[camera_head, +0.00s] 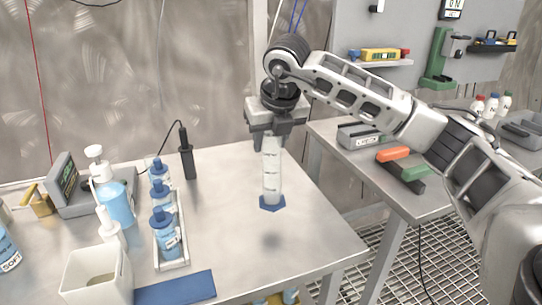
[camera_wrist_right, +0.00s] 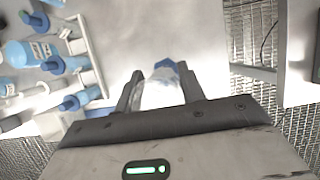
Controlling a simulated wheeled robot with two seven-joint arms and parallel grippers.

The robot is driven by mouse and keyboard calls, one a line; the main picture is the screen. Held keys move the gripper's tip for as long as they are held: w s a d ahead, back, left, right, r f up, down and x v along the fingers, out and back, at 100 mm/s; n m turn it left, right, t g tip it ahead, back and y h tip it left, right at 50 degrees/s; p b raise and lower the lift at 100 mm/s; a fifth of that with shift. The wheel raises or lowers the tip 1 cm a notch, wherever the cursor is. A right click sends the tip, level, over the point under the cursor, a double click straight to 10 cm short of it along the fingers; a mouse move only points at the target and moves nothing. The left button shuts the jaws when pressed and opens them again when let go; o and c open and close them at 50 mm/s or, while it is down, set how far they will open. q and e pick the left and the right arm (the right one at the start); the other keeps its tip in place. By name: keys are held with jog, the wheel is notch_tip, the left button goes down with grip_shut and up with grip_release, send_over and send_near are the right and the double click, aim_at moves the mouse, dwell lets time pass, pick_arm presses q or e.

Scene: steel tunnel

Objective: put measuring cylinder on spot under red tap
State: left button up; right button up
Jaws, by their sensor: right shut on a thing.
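The measuring cylinder (camera_head: 271,172) is clear with a blue foot and hangs upright over the table in the head view. A shadow on the tabletop lies below and apart from its foot. My right gripper (camera_head: 271,138) is shut on the cylinder's upper part. In the right wrist view the cylinder (camera_wrist_right: 163,92) sits between the two fingers of the gripper (camera_wrist_right: 160,85), its blue foot pointing away. I cannot make out a red tap or a marked spot in either view. My left gripper is not in view.
A rack (camera_head: 172,262) with several blue-capped bottles stands left of the cylinder. A pump bottle (camera_head: 117,205), white container (camera_head: 97,277), blue mat (camera_head: 176,290) and black probe (camera_head: 187,157) are also on the steel table (camera_head: 225,220). A second table (camera_head: 405,202) stands right, across a gap. Table around the shadow is clear.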

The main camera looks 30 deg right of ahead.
aim_at(272, 159)
jog(key=shift+w+d+f, duration=0.35)
jog(key=shift+w+f, duration=0.1)
jog(key=shift+f, duration=0.15)
jog(key=shift+w+d+f, duration=0.3)
jog(key=shift+w+f, duration=0.1)
jog(key=shift+f, duration=0.2)
jog(key=x, duration=0.2)
jog(key=p+x, duration=0.1)
jog(key=x, duration=0.1)
jog(key=shift+s+f, duration=0.1)
jog(key=shift+s, duration=0.35)
jog(key=shift+f, duration=0.1)
jog(key=o, duration=1.3)
